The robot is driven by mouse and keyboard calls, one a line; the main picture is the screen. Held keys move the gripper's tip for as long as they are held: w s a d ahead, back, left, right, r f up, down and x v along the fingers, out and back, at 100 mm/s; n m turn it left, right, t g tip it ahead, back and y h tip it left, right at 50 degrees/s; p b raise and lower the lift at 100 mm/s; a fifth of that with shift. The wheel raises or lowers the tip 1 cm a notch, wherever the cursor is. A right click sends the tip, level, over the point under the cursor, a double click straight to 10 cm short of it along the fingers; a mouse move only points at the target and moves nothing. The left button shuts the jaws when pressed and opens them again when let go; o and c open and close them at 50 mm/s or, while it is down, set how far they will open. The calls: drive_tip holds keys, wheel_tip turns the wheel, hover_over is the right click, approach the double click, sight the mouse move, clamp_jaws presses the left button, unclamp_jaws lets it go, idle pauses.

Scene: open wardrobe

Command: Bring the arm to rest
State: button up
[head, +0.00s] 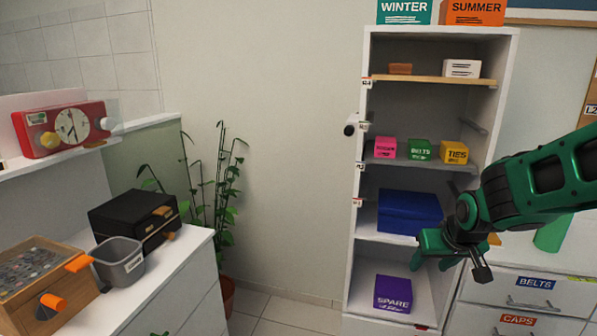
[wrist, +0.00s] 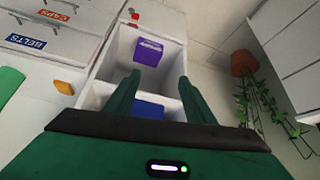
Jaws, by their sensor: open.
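My green arm (head: 535,180) reaches in from the right edge of the head view, in front of the open wardrobe (head: 510,100). My gripper (head: 447,266) points downward before the lower right part of the wardrobe. In the wrist view my gripper (wrist: 160,92) has its two green fingers spread apart with nothing between them. Beyond the fingers are the purple SPARE box (wrist: 148,51) and the blue box (wrist: 147,109) on separate wardrobe levels. In the head view the blue box (head: 405,210) is partly covered by my gripper, and the SPARE box (head: 393,293) stands below it.
Pink, green BELTS (head: 419,149) and yellow TIES (head: 454,153) boxes stand on a middle shelf. Drawers (head: 520,300) are at the right. A counter (head: 165,270) with a black box and grey bin stands left. A plant (head: 225,180) stands between. Open floor lies before the wardrobe.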

drive_tip(key=s+a+r+g, duration=0.2)
drive_tip(key=s+r, duration=0.2)
drive_tip(key=s, duration=0.8)
drive_tip(key=s+d+f+m+g, duration=0.1)
drive_tip(key=s+d+m+g, duration=0.1)
drive_tip(key=s+d, duration=0.3)
drive_tip(key=s+d+m+g, duration=0.2)
drive_tip(key=s+d, duration=0.4)
drive_tip(key=s, duration=0.6)
drive_tip(key=shift+s+f+m+y, duration=0.2)
drive_tip(key=shift+f+m+y, duration=0.15)
drive_tip(key=shift+m, duration=0.55)
drive_tip(key=shift+w+f, duration=0.25)
drive_tip(key=shift+w, duration=0.4)
